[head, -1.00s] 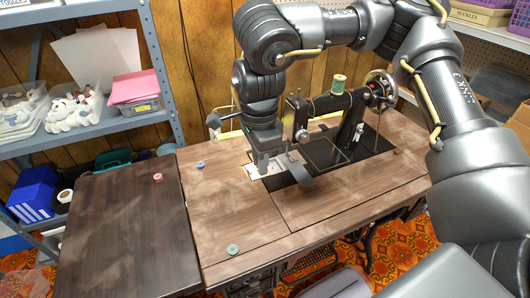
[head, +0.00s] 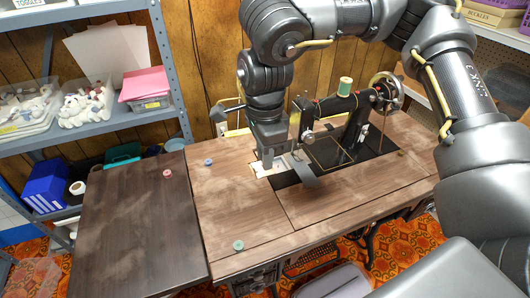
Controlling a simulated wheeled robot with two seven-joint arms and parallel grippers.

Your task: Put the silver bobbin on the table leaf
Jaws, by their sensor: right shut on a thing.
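My right gripper (head: 275,160) points down at the bed of the black sewing machine (head: 345,135), over the pale metal plate (head: 260,169) near the needle. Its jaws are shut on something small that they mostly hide. No silver bobbin shows in the open, so the held thing appears to be the silver bobbin. A grey tongue-shaped piece (head: 303,172) sits beside the jaws. The table leaf (head: 140,235) is the dark wooden panel at the left, with a pink bobbin (head: 167,173) near its back right. My left gripper is not in view.
A blue bobbin (head: 208,162) and a green bobbin (head: 238,245) lie on the brown tabletop (head: 225,205). A brass-coloured bobbin (head: 403,152) lies at the right. Shelves (head: 95,145) stand behind the leaf. Most of the leaf is bare.

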